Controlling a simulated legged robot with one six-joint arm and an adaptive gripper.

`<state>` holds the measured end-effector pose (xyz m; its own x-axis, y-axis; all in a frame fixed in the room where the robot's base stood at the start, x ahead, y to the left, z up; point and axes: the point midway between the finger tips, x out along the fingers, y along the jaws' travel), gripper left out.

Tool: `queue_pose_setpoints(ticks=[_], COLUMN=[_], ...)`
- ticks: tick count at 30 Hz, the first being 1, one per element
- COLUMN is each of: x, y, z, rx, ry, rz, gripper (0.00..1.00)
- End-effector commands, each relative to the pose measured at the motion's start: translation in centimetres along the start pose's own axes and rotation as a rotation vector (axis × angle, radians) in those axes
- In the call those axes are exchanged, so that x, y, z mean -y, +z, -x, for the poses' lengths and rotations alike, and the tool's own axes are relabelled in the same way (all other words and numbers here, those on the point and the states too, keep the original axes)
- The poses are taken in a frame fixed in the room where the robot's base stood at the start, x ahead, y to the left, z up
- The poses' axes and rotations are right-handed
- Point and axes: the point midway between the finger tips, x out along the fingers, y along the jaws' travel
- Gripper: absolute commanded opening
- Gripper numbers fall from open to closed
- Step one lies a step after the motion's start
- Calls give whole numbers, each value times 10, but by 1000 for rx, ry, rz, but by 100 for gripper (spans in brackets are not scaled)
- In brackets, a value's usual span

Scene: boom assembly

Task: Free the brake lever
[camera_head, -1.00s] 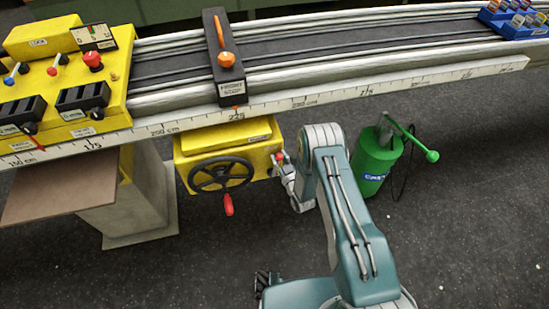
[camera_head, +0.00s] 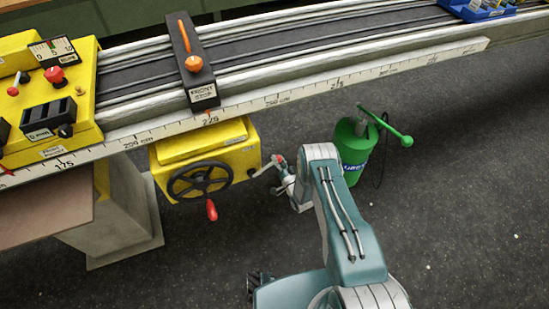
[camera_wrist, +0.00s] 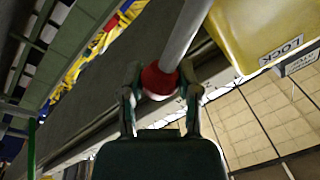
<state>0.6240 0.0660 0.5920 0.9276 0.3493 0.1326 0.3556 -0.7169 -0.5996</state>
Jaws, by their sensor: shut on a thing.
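The brake lever is a grey rod (camera_wrist: 186,35) with a red knob (camera_wrist: 160,82), seen in the wrist view beside the yellow winch housing (camera_wrist: 240,25). My gripper (camera_wrist: 162,92) is shut on the red knob, with one finger on each side. In the head view the lever (camera_head: 263,168) points out to the right and slightly up from the right side of the yellow winch box (camera_head: 205,147). My gripper (camera_head: 281,170) is at its outer end, small and partly hidden by my arm. A LOCK label (camera_wrist: 284,51) shows on the housing in the wrist view.
A black handwheel (camera_head: 198,181) with a red handle (camera_head: 212,210) is on the box front. The scaled rail (camera_head: 320,92) runs above it. A green canister (camera_head: 352,150) with a lever stands right of my arm. The floor in front is mostly clear.

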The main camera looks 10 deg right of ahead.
Motion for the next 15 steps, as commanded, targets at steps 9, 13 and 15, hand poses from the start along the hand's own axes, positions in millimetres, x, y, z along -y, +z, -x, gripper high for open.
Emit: queue_pose_setpoints(ticks=[9, 13, 15], x=[-11, -12, -13], y=[3, 4, 4], z=[0, 0, 0], rx=[-18, -19, -19], ry=[4, 7, 8], rz=[-89, -101, -103], gripper=[0, 0, 0])
